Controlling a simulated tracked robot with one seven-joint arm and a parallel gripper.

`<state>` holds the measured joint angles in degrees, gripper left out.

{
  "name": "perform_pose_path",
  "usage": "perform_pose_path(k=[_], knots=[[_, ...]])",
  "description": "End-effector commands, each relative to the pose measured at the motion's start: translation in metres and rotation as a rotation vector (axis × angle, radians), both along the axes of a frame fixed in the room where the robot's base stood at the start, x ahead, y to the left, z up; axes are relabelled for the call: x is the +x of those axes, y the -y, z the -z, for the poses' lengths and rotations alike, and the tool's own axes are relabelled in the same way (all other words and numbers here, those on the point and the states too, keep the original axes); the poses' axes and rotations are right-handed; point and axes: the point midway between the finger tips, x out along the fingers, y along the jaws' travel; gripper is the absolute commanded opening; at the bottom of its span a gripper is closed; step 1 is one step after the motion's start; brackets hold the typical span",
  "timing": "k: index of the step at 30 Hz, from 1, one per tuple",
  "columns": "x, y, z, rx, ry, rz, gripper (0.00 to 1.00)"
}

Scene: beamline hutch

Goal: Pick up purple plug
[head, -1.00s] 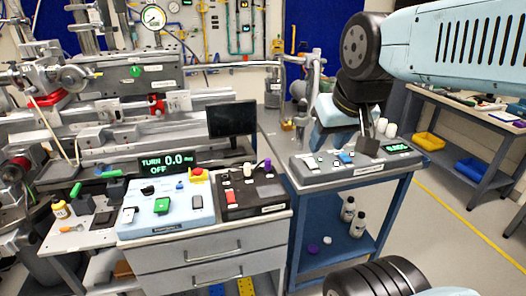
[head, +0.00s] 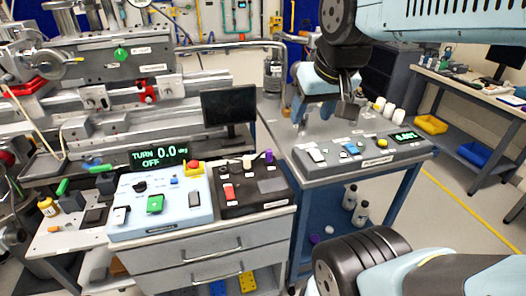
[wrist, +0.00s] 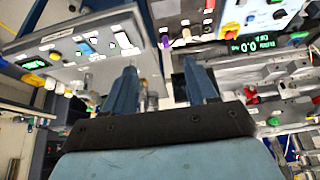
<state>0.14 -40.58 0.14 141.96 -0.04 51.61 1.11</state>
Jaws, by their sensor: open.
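A small purple plug (head: 269,156) stands upright at the back right of the black control box on the drawer cabinet. It also shows small in the wrist view (wrist: 166,42), beyond the fingers and near the middle. A second purple object (head: 314,239) lies on the lower shelf of the blue cart; its shape is unclear. My gripper (head: 300,117) is above the cart's top, right of the black box and apart from the plug. In the wrist view my gripper's two blue fingers (wrist: 163,78) are spread with nothing between them.
The black box (head: 240,208) also bears a red switch and a pale knob. A light blue control box (head: 160,220) stands left of it. A monitor (head: 229,108) rises behind. A grey button panel (head: 366,161) lies on the cart, with white cylinders (head: 389,108) behind it.

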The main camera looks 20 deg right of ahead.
Motion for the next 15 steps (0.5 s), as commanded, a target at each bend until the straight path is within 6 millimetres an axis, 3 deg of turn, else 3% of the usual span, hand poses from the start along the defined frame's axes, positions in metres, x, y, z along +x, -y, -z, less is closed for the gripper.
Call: perform_pose_path(k=[8, 15], knots=[[0.063, -0.002, 0.005, 0.028, -0.107, 0.084, 0.57], [0.125, -0.001, 0.023, 0.053, -0.202, 0.169, 0.57]])
